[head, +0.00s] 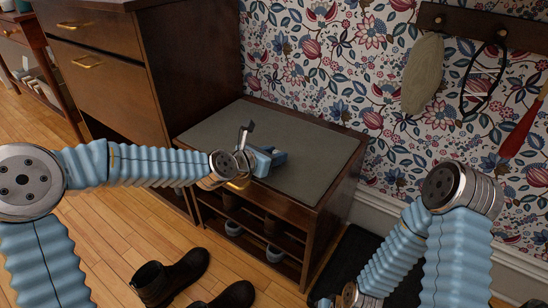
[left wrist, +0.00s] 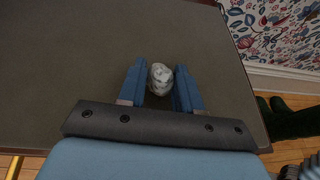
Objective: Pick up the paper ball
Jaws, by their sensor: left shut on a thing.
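The paper ball (left wrist: 160,76) is a small, crumpled, whitish lump in the left wrist view. It sits between the blue fingers of my left gripper (left wrist: 160,88), which is shut on it. The grey top of the low wooden cabinet (left wrist: 75,60) lies beneath it. In the head view my left gripper (head: 274,158) is over the front part of that grey top, and I cannot make out the ball there. I cannot tell whether the ball touches the top.
A tall wooden chest of drawers (head: 110,52) stands left of the low cabinet (head: 332,158). Dark boots (head: 172,280) stand on the floor in front. A hook rail (head: 475,24) with hanging things is on the flowered wall. The back of the grey top is clear.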

